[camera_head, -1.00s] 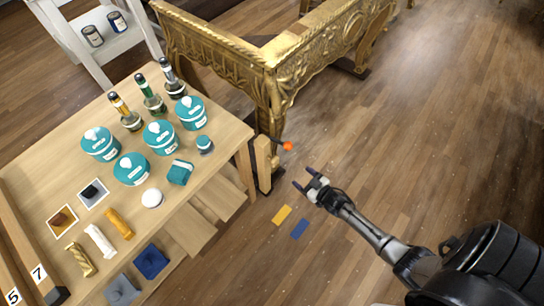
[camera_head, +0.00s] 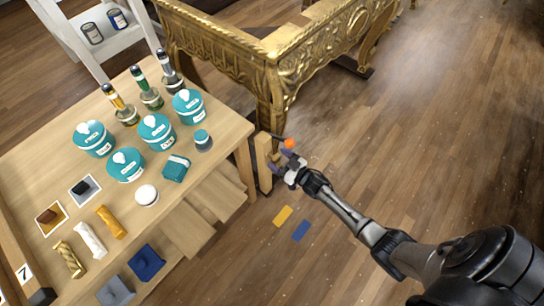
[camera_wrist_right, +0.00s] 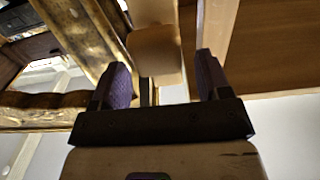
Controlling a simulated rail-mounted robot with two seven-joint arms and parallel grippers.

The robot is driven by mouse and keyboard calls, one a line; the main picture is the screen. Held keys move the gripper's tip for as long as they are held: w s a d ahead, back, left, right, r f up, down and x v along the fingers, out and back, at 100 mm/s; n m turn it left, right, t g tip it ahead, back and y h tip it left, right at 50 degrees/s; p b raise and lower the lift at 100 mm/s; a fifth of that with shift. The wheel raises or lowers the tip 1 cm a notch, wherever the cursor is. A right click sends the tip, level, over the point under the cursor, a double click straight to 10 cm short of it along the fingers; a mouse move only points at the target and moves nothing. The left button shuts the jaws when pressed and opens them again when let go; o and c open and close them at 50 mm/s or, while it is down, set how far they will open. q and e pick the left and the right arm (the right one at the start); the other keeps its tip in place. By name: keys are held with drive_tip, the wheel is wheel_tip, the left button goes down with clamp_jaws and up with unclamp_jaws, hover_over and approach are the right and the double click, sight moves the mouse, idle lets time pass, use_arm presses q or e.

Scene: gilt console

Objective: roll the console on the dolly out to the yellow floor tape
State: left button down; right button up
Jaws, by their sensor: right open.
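The gilt carved console (camera_head: 285,72) stands behind the workbench, its near corner leg beside the bench. A pale wooden upright (camera_head: 263,160), seemingly part of the dolly, stands at that leg; a thin dark rod with an orange ball (camera_head: 290,143) is beside it. The rest of the dolly is mostly hidden. My right gripper (camera_head: 281,160) is open at the upright, just below the orange ball. In the right wrist view, a pale wooden piece (camera_wrist_right: 155,52) shows beyond and between the open fingers (camera_wrist_right: 162,80); contact is unclear. Yellow tape (camera_head: 283,216) lies on the floor. My left gripper is out of view.
The wooden workbench (camera_head: 222,135) at left holds teal tubs, bottles and small samples, with shelf boards below. Blue tape (camera_head: 302,230) lies beside the yellow. A white shelf unit (camera_head: 80,22) stands at upper left. The floor at right is open.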

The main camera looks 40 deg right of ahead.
drive_tip(key=shift+w+a+b, duration=0.2)
drive_tip(key=shift+w+b, duration=0.15)
drive_tip(key=shift+w, duration=0.7)
drive_tip(key=shift+w+a, duration=0.1)
drive_tip(key=shift+w, duration=0.55)
drive_tip(key=shift+c, duration=0.4)
